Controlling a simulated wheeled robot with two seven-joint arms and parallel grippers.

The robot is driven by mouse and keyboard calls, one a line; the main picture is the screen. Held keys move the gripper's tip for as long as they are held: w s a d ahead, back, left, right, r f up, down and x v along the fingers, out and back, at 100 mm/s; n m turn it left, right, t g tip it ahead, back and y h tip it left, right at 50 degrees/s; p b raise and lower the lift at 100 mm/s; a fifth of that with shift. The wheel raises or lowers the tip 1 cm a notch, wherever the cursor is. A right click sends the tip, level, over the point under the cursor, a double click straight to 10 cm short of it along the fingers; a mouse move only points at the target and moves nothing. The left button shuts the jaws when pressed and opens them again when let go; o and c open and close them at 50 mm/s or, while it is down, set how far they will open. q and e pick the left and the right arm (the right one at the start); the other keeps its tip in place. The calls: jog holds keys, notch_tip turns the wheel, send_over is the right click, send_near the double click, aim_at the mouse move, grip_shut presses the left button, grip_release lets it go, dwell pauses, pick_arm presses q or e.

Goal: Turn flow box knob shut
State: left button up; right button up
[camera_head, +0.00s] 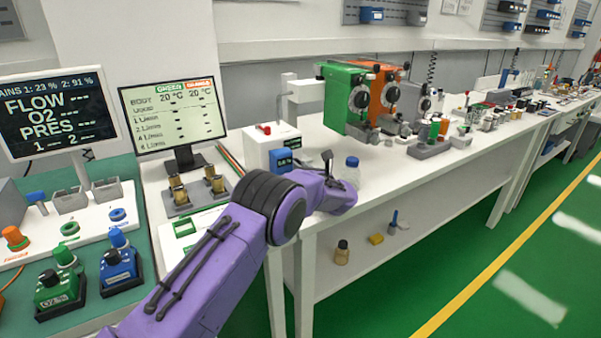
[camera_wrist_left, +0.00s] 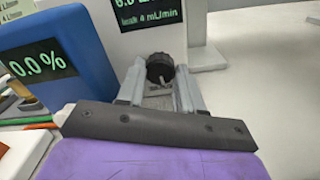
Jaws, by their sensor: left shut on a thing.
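The flow box is a white box (camera_head: 258,147) with a red button on top, just beyond my left forearm in the head view. Its white front (camera_wrist_left: 145,42) fills the top middle of the left wrist view, with a green-on-black display reading "leak 4 mL/min". A round black ribbed knob (camera_wrist_left: 160,68) sits below that display. My left gripper (camera_wrist_left: 160,84) has its two grey fingers on either side of the knob, shut on it. My right gripper is not in view.
A blue box (camera_wrist_left: 60,65) reading 0.0 % stands close to the left of the fingers. A blue-capped bottle (camera_head: 351,170) stands right of my wrist. Green (camera_head: 340,93) and orange (camera_head: 378,90) units are behind. The white table (camera_wrist_left: 265,95) is clear at right.

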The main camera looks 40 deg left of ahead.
pick_arm(q)
jog(key=shift+m+b, duration=0.55)
jog(key=shift+m, duration=1.25)
jog(key=o, duration=0.8)
jog(key=shift+c, duration=0.2)
jog(key=b+v, duration=0.1)
jog(key=v, duration=0.9)
jog(key=shift+s+d, duration=0.15)
jog(key=shift+d, duration=0.2)
